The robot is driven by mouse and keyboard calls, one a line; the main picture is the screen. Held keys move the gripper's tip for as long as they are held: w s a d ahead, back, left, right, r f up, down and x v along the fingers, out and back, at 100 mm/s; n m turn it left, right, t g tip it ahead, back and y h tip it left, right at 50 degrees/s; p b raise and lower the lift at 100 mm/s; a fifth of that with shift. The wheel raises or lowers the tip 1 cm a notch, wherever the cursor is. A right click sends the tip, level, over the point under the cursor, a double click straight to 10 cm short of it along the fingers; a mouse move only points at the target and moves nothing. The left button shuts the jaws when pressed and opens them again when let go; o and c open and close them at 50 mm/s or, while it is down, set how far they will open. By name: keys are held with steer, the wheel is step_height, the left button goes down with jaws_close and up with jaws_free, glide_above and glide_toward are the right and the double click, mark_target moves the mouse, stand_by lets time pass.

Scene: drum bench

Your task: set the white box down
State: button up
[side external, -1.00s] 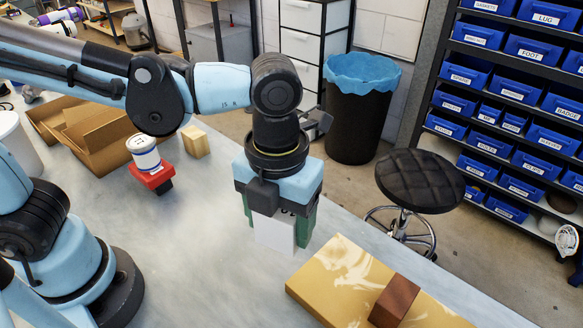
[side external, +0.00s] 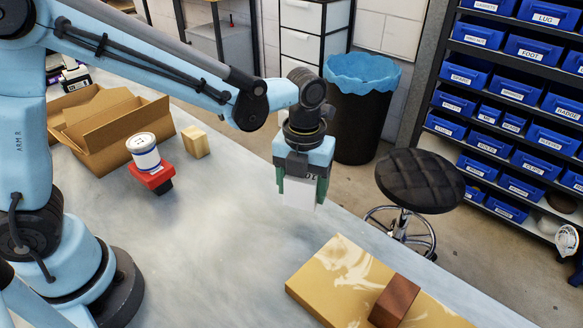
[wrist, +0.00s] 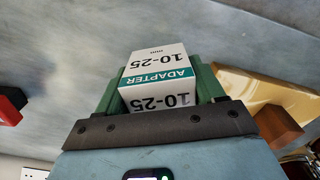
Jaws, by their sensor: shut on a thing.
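The white box (side external: 300,193) is held between the green fingers of my gripper (side external: 298,190) in the side external view. In the wrist view the box (wrist: 157,80) shows a teal band reading "ADAPTER" and the print "10-25", upside down. A green finger of my gripper (wrist: 160,85) presses on each side of it. In the side external view the box hangs below the gripper over the back part of the bench (side external: 230,250). I cannot tell whether its underside touches the bench.
A yellow marbled board (side external: 335,270) with a brown block (side external: 394,301) on it lies at front right. The bench middle is clear.

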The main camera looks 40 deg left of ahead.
mark_target(302, 200)
steer(key=shift+w+a+f, duration=0.15)
steer(key=shift+w+f, duration=0.1)
steer(key=shift+f, duration=1.95)
steer(key=shift+f, duration=0.1)
steer(key=o, duration=1.1)
